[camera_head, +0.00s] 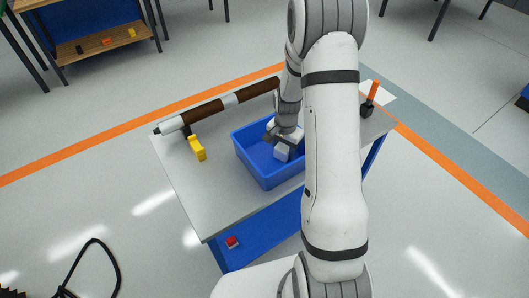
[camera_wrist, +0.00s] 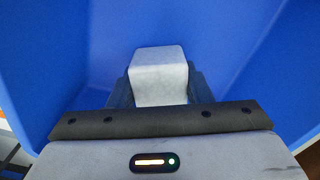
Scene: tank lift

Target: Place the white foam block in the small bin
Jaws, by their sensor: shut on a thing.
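The white foam block (camera_head: 282,151) is held in my gripper (camera_head: 279,147), inside the blue bin (camera_head: 265,178). In the wrist view the block (camera_wrist: 159,72) sits between the two dark fingers of my gripper (camera_wrist: 160,86), which is shut on it. The blue walls of the bin (camera_wrist: 45,60) surround the block in that view. I cannot tell whether the block touches the bin floor. My arm hides the right part of the bin in the head view.
The bin stands on a grey table (camera_head: 205,200). A brown and white rod (camera_head: 205,111) lies behind it, and a yellow piece (camera_head: 197,149) is to its left. An orange-handled item (camera_head: 371,97) stands at the right. A red button (camera_head: 232,242) is on the table's front.

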